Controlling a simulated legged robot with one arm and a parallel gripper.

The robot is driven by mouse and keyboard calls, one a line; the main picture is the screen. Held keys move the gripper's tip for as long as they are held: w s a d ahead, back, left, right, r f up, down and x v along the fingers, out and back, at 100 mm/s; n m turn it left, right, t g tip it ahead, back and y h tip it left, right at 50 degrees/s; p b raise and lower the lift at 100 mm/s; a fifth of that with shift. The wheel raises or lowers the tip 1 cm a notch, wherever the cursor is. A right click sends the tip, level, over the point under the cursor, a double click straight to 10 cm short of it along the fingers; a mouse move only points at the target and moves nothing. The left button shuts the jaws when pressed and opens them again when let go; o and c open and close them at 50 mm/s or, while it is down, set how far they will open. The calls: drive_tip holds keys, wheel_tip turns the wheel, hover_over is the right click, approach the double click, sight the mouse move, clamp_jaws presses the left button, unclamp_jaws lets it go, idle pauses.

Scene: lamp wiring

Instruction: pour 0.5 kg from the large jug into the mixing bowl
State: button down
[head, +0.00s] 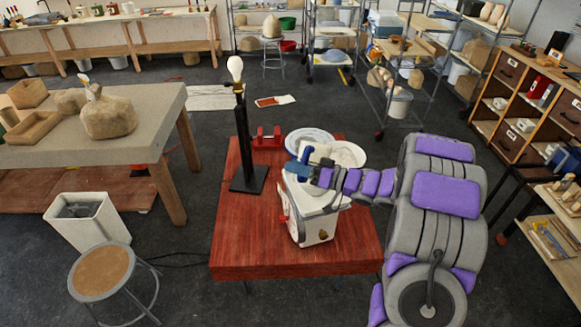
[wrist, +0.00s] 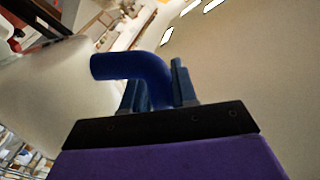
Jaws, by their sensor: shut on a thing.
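A white, boxy container (head: 315,218), which seems to be the large jug, is on or just above the red table, partly hidden by my arm. My gripper (head: 305,165) is at its top. In the wrist view, my gripper (wrist: 157,92) is shut on a curved blue handle (wrist: 125,67). A pale rounded surface (wrist: 55,85) shows at the left there. Two pale round dishes are behind the container: one with a bluish rim (head: 309,136) and a cream one (head: 347,153). I cannot tell which is the mixing bowl. The jug's contents are hidden.
A lamp stand (head: 247,140) with a bare bulb (head: 235,68) stands upright on the red table (head: 240,240), left of the container. A red object (head: 267,138) is at the table's back. The front left of the tabletop is clear. A stool (head: 102,270) stands at the left.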

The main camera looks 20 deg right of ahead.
sight(304, 157)
drive_tip(key=shift+d+r, duration=0.2)
drive_tip(key=shift+d, duration=0.4)
drive_tip(key=shift+w+r+m+p, duration=0.2)
drive_tip(key=shift+r+m+p, duration=0.25)
drive_tip(key=shift+m+p, duration=0.65)
drive_tip(key=shift+w+d+r+m+p, duration=0.2)
drive_tip(key=shift+w+r+m+p, duration=0.15)
drive_tip(key=shift+p, duration=1.15)
drive_tip(key=shift+w+d+r+m+p, duration=0.25)
drive_tip(key=shift+m+p, duration=0.5)
drive_tip(key=shift+p, duration=0.4)
drive_tip(key=shift+w+a+m+p, duration=0.25)
drive_tip(key=shift+a+m+p, duration=0.15)
drive_tip(key=shift+a+p, duration=0.25)
drive_tip(key=shift+w+d+m+p, duration=0.2)
drive_tip(key=shift+d+p, duration=0.1)
drive_tip(key=shift+d, duration=0.15)
drive_tip(key=shift+w+d+m+p, duration=0.1)
drive_tip(key=shift+d+m+p, duration=0.15)
drive_tip(key=shift+d, duration=0.2)
drive_tip(key=shift+w+a+r+p, duration=0.1)
drive_tip(key=shift+w+a+p, duration=0.05)
drive_tip(key=shift+a+p, duration=0.4)
drive_tip(key=shift+d, duration=0.1)
drive_tip(key=shift+d+m+p, duration=0.1)
drive_tip(key=shift+m+p, duration=0.15)
drive_tip(key=shift+p, duration=0.05)
